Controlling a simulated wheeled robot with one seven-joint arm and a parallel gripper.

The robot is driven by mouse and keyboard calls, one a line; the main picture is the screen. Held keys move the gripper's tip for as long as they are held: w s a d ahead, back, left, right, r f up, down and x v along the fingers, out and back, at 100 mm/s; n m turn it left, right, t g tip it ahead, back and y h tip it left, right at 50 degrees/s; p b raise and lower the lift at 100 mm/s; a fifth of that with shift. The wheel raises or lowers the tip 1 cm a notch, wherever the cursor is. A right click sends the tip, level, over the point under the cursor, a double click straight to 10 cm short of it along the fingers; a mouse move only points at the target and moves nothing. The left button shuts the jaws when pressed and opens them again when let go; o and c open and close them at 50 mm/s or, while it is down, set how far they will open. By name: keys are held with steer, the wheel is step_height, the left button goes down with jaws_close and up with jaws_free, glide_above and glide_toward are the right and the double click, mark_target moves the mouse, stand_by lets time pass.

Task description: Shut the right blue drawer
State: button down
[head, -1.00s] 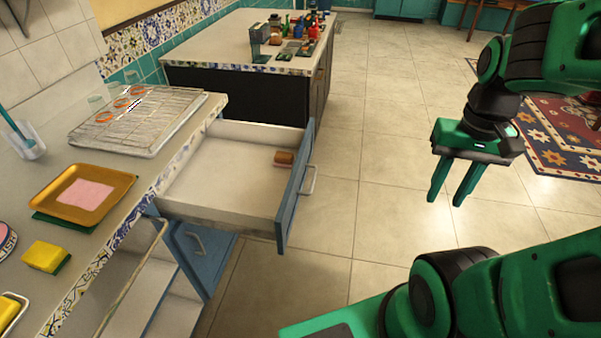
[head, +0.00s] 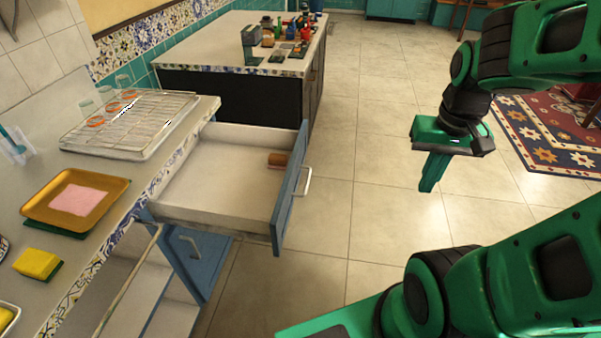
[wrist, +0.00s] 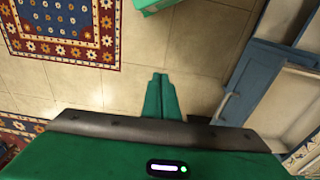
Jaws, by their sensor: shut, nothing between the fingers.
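The blue drawer (head: 291,188) under the counter is pulled well out, with its pale inside showing and a silver handle (head: 303,181) on its front. A small brown roll-shaped item (head: 278,160) lies inside near the front. My gripper (head: 428,186) is shut and empty, pointing down over the floor to the right of the drawer front, with a clear gap between. In the wrist view, my shut fingers (wrist: 160,78) show at the centre, and a blue panel with a handle (wrist: 240,85) shows at the right.
A blue cabinet door (head: 197,258) stands open below the drawer. The counter holds a wire rack (head: 132,122), an orange tray (head: 50,210) and a yellow sponge (head: 38,263). A dark island (head: 235,97) stands behind. The tiled floor (head: 350,220) between drawer and gripper is clear.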

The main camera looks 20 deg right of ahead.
steer(key=w+a+f+n+t, duration=0.1)
steer(key=w+f, duration=0.2)
steer(key=w, duration=0.4)
steer(key=w+a+f+t, duration=0.1)
steer(key=w+a+f, duration=0.15)
steer(key=w, duration=0.45)
steer(key=t+y, duration=0.3)
steer(key=t, duration=0.1)
glide_toward(297, 174)
steer(key=x, duration=0.5)
steer(key=shift+w+d+f, duration=0.1)
steer(key=shift+d+f, duration=0.05)
steer(key=shift+d, duration=0.1)
steer(key=shift+w, duration=0.1)
